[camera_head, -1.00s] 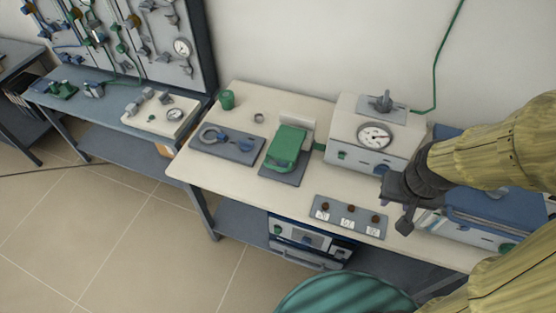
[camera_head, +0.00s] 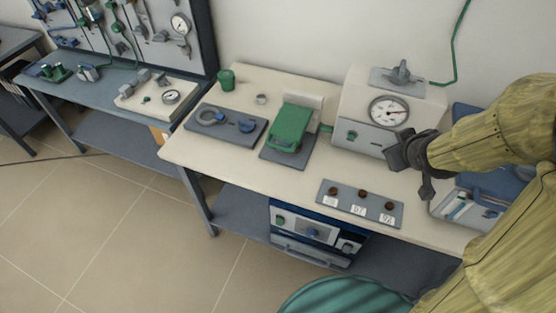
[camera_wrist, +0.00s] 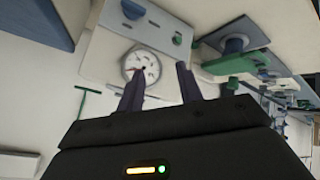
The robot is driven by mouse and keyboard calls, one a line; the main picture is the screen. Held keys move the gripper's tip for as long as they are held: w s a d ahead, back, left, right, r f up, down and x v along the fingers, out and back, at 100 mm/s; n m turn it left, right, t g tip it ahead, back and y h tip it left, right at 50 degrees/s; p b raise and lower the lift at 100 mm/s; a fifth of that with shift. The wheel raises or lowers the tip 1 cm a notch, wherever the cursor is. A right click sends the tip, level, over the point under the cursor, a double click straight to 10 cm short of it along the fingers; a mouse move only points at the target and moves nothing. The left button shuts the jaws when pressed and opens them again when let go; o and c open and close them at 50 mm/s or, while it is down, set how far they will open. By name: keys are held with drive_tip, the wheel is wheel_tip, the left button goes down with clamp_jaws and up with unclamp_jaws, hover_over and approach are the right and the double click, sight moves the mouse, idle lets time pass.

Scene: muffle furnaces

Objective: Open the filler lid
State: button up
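No part is clearly marked as the filler lid. A white box (camera_head: 365,131) with a round gauge (camera_head: 389,111) has a grey handled fitting (camera_head: 400,73) on top; the box also shows in the wrist view (camera_wrist: 104,50). A green block-shaped cover (camera_head: 289,127) sits on a dark plate to its left. Farther left, a grey plate (camera_head: 228,136) carries a ring and a blue knob. My gripper (camera_head: 397,153) is in front of the white box's right side, apart from the green cover. In the wrist view, its two fingers (camera_wrist: 160,90) are spread with nothing between them.
A small panel (camera_head: 334,202) with three dark knobs lies at the bench's front. A blue case (camera_head: 484,181) stands at right, partly behind my arm. A green cup (camera_head: 226,80) stands at the back left. Bare benchtop (camera_head: 265,179) lies left of the panel.

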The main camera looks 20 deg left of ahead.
drive_tip(key=w+a+f+n+t+y+b, duration=0.2)
drive_tip(key=w+a+f+n+y+b, duration=0.25)
drive_tip(key=f+b, duration=0.2)
drive_tip(key=n+g+y+b, duration=0.5)
drive_tip(key=n+y+b, duration=0.4)
drive_tip(key=n+b, duration=0.4)
approach(283, 149)
drive_tip(key=s+v, duration=0.1)
drive_tip(key=v, duration=0.4)
drive_tip(key=shift+w+r+m, duration=0.2)
drive_tip(key=shift+m, duration=0.05)
drive_tip(key=shift+a, duration=0.1)
drive_tip(key=x, duration=1.7)
drive_tip(key=shift+w+f, duration=0.25)
drive_tip(key=shift+w, duration=0.1)
clamp_jaws()
